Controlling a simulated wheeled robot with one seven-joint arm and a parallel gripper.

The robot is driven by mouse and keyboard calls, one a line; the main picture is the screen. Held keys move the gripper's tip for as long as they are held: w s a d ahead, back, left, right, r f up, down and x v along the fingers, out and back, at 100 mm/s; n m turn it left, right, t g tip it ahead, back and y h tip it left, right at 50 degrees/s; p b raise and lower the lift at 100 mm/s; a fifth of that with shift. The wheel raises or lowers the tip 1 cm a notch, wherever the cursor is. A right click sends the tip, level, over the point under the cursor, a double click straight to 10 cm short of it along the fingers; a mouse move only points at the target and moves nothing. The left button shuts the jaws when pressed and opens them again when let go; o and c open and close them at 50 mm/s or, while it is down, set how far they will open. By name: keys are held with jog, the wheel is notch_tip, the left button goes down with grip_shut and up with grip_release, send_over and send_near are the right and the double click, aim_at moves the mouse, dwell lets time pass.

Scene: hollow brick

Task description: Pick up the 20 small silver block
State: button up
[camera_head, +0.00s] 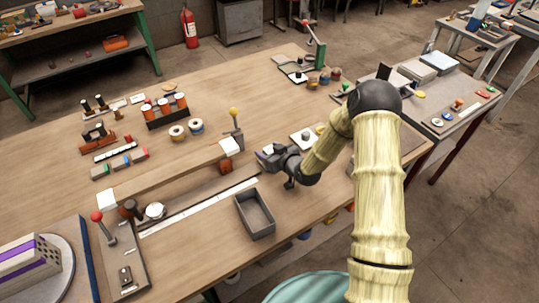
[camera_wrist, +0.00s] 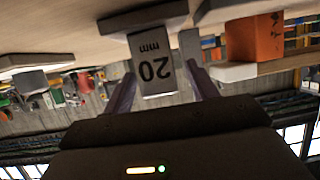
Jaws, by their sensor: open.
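The small silver block (camera_wrist: 155,65), marked "20 mm", shows in the wrist view, where the picture is upside down. It stands between the two fingers of my gripper (camera_wrist: 163,90), with visible space beside it, so the jaws look open around it and not closed on it. In the head view my gripper (camera_head: 268,160) is low over the middle of the wooden workbench (camera_head: 215,105). The block cannot be made out clearly there beside the dark gripper.
An orange block (camera_wrist: 255,38) is close beside the gripper in the wrist view. In the head view an open grey tray (camera_head: 243,226) is below the gripper near the bench's front edge. A white plate (camera_head: 303,139) is to the right.

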aim_at(269, 149)
jog(key=c, duration=1.3)
jog(key=shift+o, duration=0.2)
jog(key=shift+r, duration=0.15)
notch_tip(269, 149, up, 10)
jog(key=shift+f+b, duration=0.1)
jog(key=shift+b, duration=0.4)
